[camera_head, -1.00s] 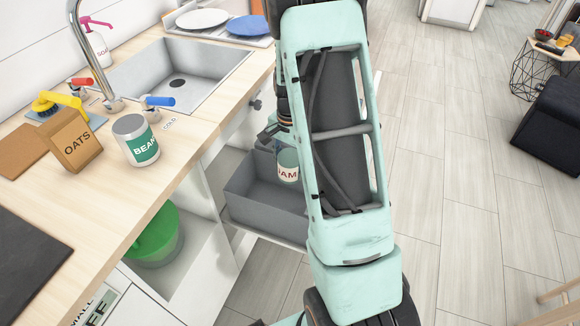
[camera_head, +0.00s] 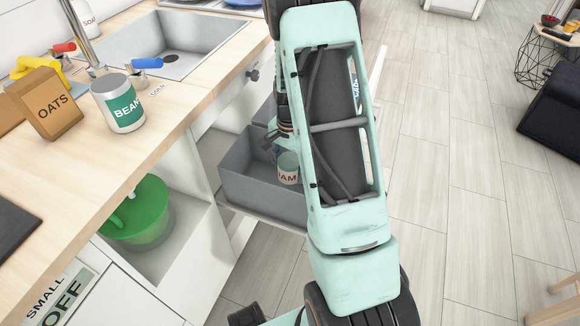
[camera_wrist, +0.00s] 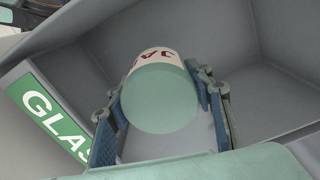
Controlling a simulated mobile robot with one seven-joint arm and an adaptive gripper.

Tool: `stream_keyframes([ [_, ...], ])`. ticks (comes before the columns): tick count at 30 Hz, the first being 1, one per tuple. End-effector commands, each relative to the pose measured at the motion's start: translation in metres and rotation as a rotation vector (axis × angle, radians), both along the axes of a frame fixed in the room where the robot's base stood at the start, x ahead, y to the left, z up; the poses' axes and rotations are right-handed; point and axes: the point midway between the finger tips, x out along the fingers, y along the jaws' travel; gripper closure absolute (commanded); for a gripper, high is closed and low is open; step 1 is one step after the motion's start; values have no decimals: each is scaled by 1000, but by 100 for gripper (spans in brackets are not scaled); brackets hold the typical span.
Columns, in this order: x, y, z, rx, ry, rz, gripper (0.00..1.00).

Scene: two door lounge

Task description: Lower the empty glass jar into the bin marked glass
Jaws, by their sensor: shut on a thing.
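The glass jar (camera_head: 288,168), pale green with a white label and red JAM lettering, shows in the head view at the open grey bin (camera_head: 236,186). In the wrist view the jar (camera_wrist: 160,100) sits between the two blue-padded fingers of my gripper (camera_wrist: 162,112), which is shut on it. The bin's grey walls (camera_wrist: 285,40) surround the jar in that view. A green GLASS sign (camera_wrist: 52,118) is at the left. My gripper (camera_head: 272,140) is partly hidden in the head view by my arm. How far the jar is above the bin floor is unclear.
The bin sits on a pulled-out drawer beside the wooden counter (camera_head: 165,110). A second grey compartment (camera_head: 265,108) lies behind it. A beans can (camera_head: 118,103) and an oats box (camera_head: 45,103) stand on the counter. A green bucket (camera_head: 140,215) is below.

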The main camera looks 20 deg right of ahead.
Motion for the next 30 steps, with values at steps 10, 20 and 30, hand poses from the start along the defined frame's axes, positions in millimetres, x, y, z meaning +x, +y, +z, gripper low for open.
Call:
stream_keyframes([
  [10,0,0,-47,0,1,0,80],
  [20,0,0,-73,0,0,0,80],
  [30,0,0,-75,0,0,0,80],
])
